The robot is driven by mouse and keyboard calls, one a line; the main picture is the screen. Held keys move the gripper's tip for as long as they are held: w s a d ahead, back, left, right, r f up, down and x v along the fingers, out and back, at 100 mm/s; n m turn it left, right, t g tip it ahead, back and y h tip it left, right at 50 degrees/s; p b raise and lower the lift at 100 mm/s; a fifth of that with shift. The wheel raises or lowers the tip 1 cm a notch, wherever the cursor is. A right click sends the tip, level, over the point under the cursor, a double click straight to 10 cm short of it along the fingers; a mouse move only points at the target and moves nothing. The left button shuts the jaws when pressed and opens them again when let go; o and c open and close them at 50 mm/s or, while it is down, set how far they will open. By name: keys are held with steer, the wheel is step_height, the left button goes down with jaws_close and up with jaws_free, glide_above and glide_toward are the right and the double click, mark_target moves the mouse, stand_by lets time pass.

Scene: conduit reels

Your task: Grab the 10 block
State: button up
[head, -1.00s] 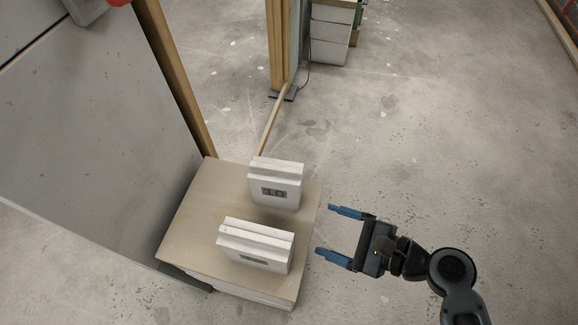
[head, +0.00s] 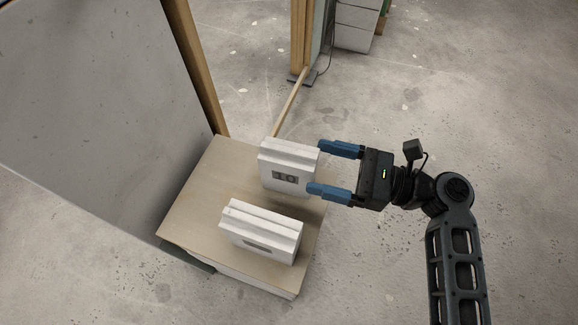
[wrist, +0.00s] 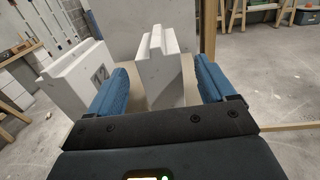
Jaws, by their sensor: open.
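The white 10 block (head: 283,160) stands upright on a wooden-topped stand (head: 195,222), its number plate facing the front in the head view. My gripper (head: 315,165) is open at the block's right edge, with one blue finger behind it and one in front. In the wrist view the block (wrist: 160,75) stands between the open fingers, apart from both as far as I can tell.
A grey panel (head: 95,110) with a wooden post (head: 195,70) rises left of and behind the stand. A thin wooden strip (head: 290,103) lies on the floor behind. The concrete floor (head: 520,130) at right is clear.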

mark_target(289, 159)
steer(key=b+x, duration=0.1)
steer(key=x, duration=0.6)
steer(key=shift+w+a+f, duration=0.1)
steer(key=shift+f, duration=0.1)
steer(key=shift+c, duration=0.4)
steer(key=c, duration=1.3)
steer(key=shift+c, duration=0.6)
steer(key=shift+r, duration=0.15)
